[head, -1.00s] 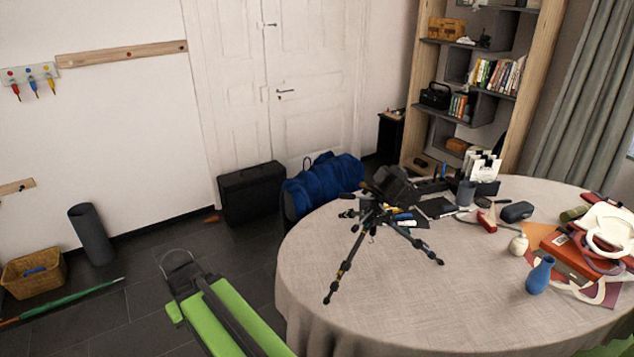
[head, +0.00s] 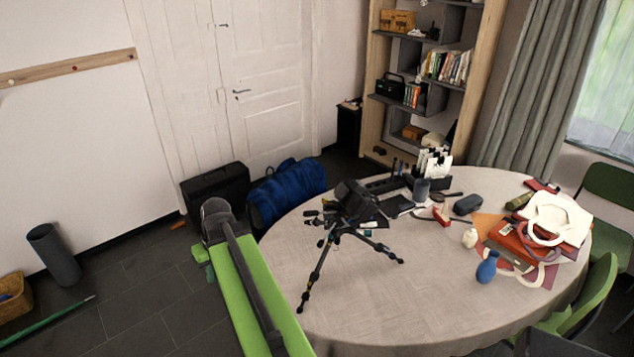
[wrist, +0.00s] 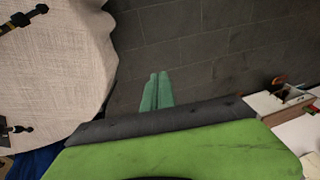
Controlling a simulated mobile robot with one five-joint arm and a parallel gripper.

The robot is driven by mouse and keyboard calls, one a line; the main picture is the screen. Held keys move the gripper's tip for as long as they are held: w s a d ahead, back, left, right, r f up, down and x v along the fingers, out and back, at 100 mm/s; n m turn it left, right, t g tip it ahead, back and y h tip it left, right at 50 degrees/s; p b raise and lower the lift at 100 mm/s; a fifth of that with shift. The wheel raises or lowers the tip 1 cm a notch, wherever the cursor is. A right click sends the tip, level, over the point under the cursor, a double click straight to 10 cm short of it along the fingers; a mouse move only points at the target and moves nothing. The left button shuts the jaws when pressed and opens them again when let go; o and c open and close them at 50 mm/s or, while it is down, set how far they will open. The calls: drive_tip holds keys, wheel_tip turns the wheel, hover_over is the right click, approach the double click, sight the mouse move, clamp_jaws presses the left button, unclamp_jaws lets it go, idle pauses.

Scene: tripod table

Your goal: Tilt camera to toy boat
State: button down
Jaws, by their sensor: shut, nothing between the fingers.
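A black camera (head: 357,198) sits on a small black tripod (head: 316,272) with spread legs, near the left side of the round table. Its head looks tilted. White sail-like shapes (head: 435,163) stand over a dark base at the back of the table; they may be the toy boat, but I cannot tell for sure. My gripper (wrist: 159,75) shows in the wrist view as two green fingers close together, shut and empty, over the dark floor beside the table. In the head view my green arm reaches up left of the tripod, apart from it.
The round table (head: 400,310) has a pale cloth. A blue bag (head: 287,190) and black case (head: 215,190) stand behind.

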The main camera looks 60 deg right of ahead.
drive_tip(key=s+d+r+m+t+p, duration=0.1)
drive_tip(key=s+d+r+p, duration=0.3)
drive_tip(key=d, duration=0.3)
drive_tip(key=s+d+r+m+t+h+p, duration=0.1)
drive_tip(key=s+d+r+p, duration=0.25)
drive_tip(key=d+r, duration=0.3)
drive_tip(key=s+d+r+m+t+p, duration=0.1)
drive_tip(key=s+d+r+p, duration=0.3)
drive_tip(key=d, duration=0.4)
drive_tip(key=m+t+h+p, duration=0.1)
drive_tip(key=m+p, duration=0.1)
drive_tip(key=p, duration=0.1)
approach(311, 213)
drive_tip(key=b+x, duration=0.6)
drive_tip(key=b, duration=0.5)
drive_tip(key=shift+d+f+b, duration=0.15)
drive_tip(key=shift+f+b, duration=0.05)
drive_tip(key=shift+b, duration=0.15)
drive_tip(key=shift+w+f, duration=0.1)
drive_tip(key=shift+w, duration=0.1)
drive_tip(key=shift+w+f+b, duration=0.25)
drive_tip(key=shift+f+b, duration=0.55)
drive_tip(key=shift+b, duration=0.15)
drive_tip(key=shift+r, duration=0.15)
